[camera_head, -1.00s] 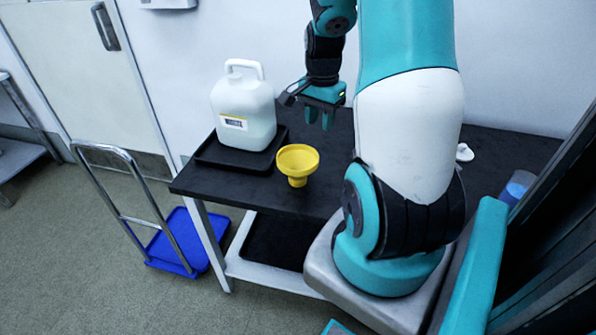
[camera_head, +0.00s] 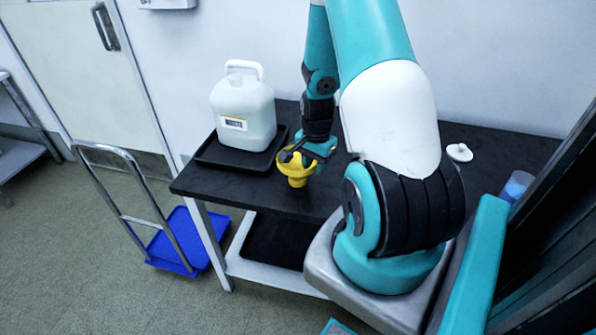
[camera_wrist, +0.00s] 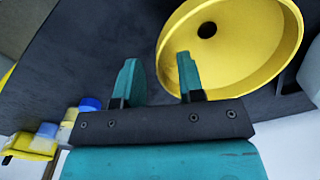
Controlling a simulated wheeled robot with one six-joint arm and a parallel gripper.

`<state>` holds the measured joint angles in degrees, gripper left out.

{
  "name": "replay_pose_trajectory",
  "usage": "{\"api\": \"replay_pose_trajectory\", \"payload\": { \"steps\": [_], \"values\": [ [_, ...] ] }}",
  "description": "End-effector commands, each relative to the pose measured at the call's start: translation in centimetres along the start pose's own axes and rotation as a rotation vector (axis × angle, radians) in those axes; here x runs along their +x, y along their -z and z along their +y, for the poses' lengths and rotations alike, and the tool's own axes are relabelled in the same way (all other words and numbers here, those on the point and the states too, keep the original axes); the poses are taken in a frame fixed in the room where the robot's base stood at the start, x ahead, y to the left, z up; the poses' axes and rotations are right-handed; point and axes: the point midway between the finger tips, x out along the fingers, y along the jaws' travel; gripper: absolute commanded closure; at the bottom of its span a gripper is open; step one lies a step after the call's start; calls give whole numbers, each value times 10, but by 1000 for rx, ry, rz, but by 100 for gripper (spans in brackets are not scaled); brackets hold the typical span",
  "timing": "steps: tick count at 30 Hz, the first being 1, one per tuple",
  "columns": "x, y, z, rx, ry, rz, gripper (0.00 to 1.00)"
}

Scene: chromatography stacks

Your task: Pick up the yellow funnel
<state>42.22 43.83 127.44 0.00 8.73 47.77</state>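The yellow funnel (camera_head: 297,180) stands upright, wide mouth up, on the black table (camera_head: 235,185), just in front of the tray. In the wrist view the funnel (camera_wrist: 255,60) fills the upper right, and its dark outlet hole shows. My gripper (camera_head: 318,154) is right at the funnel's mouth and hides part of its rim. In the wrist view my gripper (camera_wrist: 158,75) is open: the left finger is outside the rim and the right finger overlaps the inside of the bowl. The near rim edge appears between the fingers. I cannot tell whether they touch it.
A white jug (camera_head: 244,108) stands on a black tray (camera_head: 215,155) behind and left of the funnel. A white cap (camera_head: 459,152) lies at the table's right. A blue cart (camera_head: 180,240) is on the floor at left. The table's front left is clear.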

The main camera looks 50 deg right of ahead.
Motion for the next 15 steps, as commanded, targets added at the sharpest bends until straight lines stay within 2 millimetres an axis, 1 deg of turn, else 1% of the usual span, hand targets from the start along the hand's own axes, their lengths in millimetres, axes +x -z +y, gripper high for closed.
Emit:
{"api": "replay_pose_trajectory", "payload": {
  "steps": [5, 8, 9, 10, 15],
  "values": [
    [0, 0, 0, 0, 1, 1, 64],
    [0, 0, 0, 0, 0, 0, 85],
    [0, 0, 0, 0, 0, 0, 94],
    [0, 0, 0, 0, 0, 0, 100],
    [0, 0, 0, 0, 1, 0, 100]
  ]
}}
